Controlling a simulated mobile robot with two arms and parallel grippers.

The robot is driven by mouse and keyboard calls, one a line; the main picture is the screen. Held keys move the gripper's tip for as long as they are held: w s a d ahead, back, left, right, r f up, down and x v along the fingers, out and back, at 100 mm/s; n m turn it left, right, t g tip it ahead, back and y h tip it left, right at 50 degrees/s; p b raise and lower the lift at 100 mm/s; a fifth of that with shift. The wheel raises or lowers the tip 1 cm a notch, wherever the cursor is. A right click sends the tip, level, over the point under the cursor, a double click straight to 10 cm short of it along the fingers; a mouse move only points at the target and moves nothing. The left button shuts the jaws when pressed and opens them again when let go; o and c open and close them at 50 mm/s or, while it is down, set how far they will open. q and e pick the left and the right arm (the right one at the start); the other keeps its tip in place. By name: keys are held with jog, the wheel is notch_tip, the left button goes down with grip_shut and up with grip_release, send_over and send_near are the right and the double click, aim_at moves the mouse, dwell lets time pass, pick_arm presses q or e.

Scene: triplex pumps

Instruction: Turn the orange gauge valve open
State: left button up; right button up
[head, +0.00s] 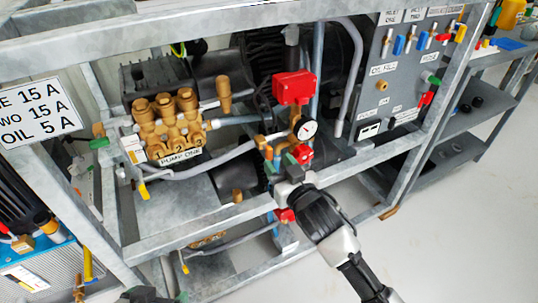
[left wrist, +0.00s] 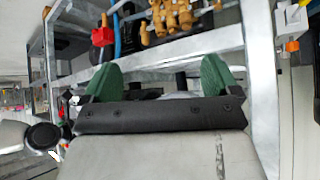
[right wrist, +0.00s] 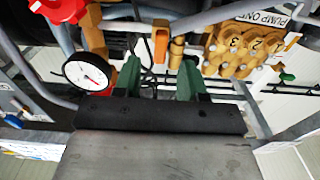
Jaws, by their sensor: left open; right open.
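The pressure gauge (head: 308,129) has a white face and sits on brass and orange fittings (head: 269,152) on the pump frame. The gauge shows at the left of the right wrist view (right wrist: 88,74). An upright orange handle (right wrist: 160,42) stands there beside a brass cylinder. I cannot tell which orange part is the gauge valve's lever. My right gripper (right wrist: 160,75) is open, its green fingers apart below the orange handle with nothing seen between them. In the head view it is just below the gauge. My left gripper (left wrist: 160,78) is open and empty, facing the frame.
Red handles (head: 301,154) and a red box (head: 293,87) are close to the gauge. The brass pump block (head: 168,120) stands left of it. Grey frame rails (head: 210,222) cross in front. The floor at right is clear.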

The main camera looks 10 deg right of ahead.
aim_at(271, 154)
jog(key=x, duration=0.4)
jog(key=shift+w+b, duration=0.1)
jog(key=shift+b, duration=0.3)
pick_arm(q)
jog(key=shift+w+d+r+t+h, duration=0.15)
jog(key=shift+w+d+r+t, duration=0.1)
jog(key=shift+w+r+t, duration=0.3)
jog(key=shift+w+d+r+t+h, duration=0.1)
jog(key=shift+w+d+r+t, duration=0.2)
jog(key=shift+w+t, duration=0.3)
jog(key=shift+w+d+r+t+h, duration=0.2)
jog(key=shift+w+r+t, duration=0.25)
jog(key=shift+w+t, duration=0.15)
pick_arm(e)
jog(key=shift+w+a, duration=0.25)
jog(key=shift+w, duration=0.25)
grip_shut()
